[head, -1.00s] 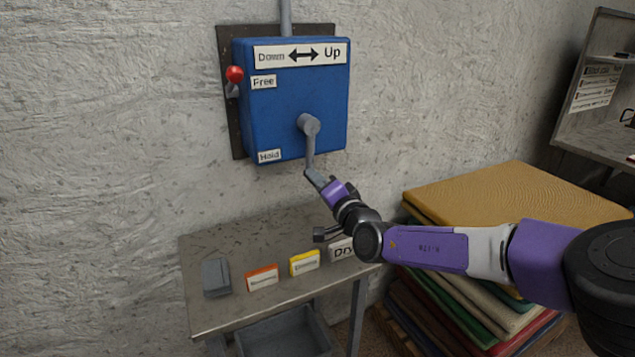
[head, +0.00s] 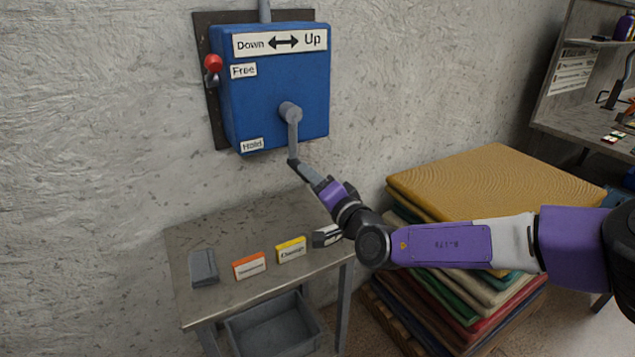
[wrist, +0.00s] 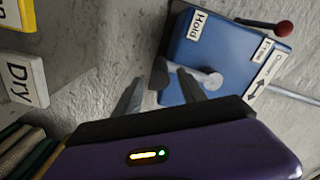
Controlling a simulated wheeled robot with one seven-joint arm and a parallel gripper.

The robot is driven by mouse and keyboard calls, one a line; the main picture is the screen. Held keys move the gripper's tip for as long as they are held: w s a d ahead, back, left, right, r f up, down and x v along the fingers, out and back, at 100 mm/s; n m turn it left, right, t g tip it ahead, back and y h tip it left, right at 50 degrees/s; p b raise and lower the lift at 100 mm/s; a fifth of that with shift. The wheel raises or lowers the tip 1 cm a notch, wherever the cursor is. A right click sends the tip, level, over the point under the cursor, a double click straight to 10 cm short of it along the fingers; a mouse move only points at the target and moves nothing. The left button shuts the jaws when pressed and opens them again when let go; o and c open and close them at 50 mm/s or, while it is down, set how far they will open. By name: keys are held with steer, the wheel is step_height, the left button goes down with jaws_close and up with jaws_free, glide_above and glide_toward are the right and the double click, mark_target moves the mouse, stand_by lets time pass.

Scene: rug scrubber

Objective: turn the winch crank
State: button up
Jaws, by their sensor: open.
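The blue winch box (head: 275,85) is on the wall in the head view, under a "Down ↔ Up" label. Its grey crank (head: 293,135) hangs down from the hub on the box's front. In the wrist view the crank (wrist: 198,78) shows beyond the fingers, with its dark handle end (wrist: 160,72) toward me. My gripper (head: 302,172) is at the lower end of the crank, and in the wrist view my gripper (wrist: 160,90) has its two fingers apart, near the handle. I cannot tell whether they touch it. The red-knobbed lever (head: 213,64) is beside the "Free" label.
A metal table (head: 215,300) stands below the winch with a grey block (head: 203,268) and labelled orange (head: 249,265) and yellow (head: 291,249) blocks. Stacked rugs (head: 500,185) lie to the right. A shelf unit (head: 570,125) is at far right.

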steer(key=shift+v, duration=1.1)
steer(key=shift+f, duration=0.1)
